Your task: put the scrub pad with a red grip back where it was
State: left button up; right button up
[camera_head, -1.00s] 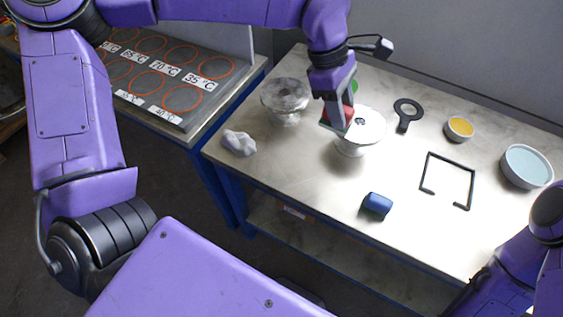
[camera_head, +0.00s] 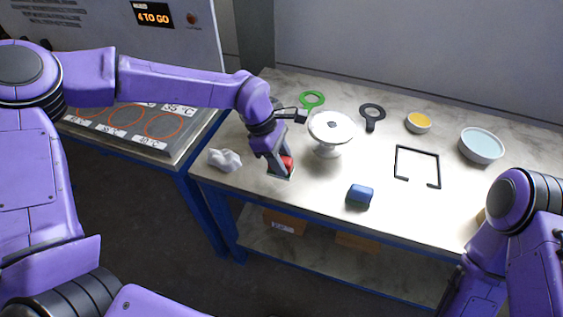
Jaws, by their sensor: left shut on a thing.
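The scrub pad's red grip (camera_head: 288,164) shows between the fingers of my left gripper (camera_head: 281,165), which is shut on it. The pad is at the bottom, low at the table top, left of the pale flanged vessel. I cannot tell whether it touches the table. The pale flanged vessel (camera_head: 330,128) stands upright with a small dark spot on its top. The grey flanged vessel seen earlier is hidden, apparently behind my left wrist. My right arm is at the lower right; its gripper is not in view.
A crumpled white cloth (camera_head: 225,159) lies left of my left gripper. A blue block (camera_head: 360,196), black frame (camera_head: 417,166), green ring (camera_head: 312,100), black ring tool (camera_head: 373,115), yellow bowl (camera_head: 418,122) and light-blue bowl (camera_head: 481,145) are on the table. The front middle is clear.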

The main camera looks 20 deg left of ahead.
aim_at(283, 160)
pick_arm(q)
jog(key=w+f, duration=0.1)
jog(key=w+f+p, duration=0.1)
jog(key=f, duration=0.1)
jog(key=shift+w+a, duration=0.2)
jog(key=shift+a, duration=0.1)
notch_tip(283, 160, down, 2)
jog(key=shift+f+p, duration=0.25)
jog(key=shift+p, duration=0.5)
jog(key=shift+s+f+b, duration=0.1)
jog(key=shift+f+b, duration=0.25)
jog(key=o, duration=1)
jog(key=shift+r, duration=0.25)
jog(key=shift+a+r, duration=0.15)
jog(key=shift+r, duration=0.1)
jog(key=b+v, duration=0.2)
jog(key=v, duration=0.9)
jog(key=shift+r+b, duration=0.25)
jog(key=shift+b, duration=0.15)
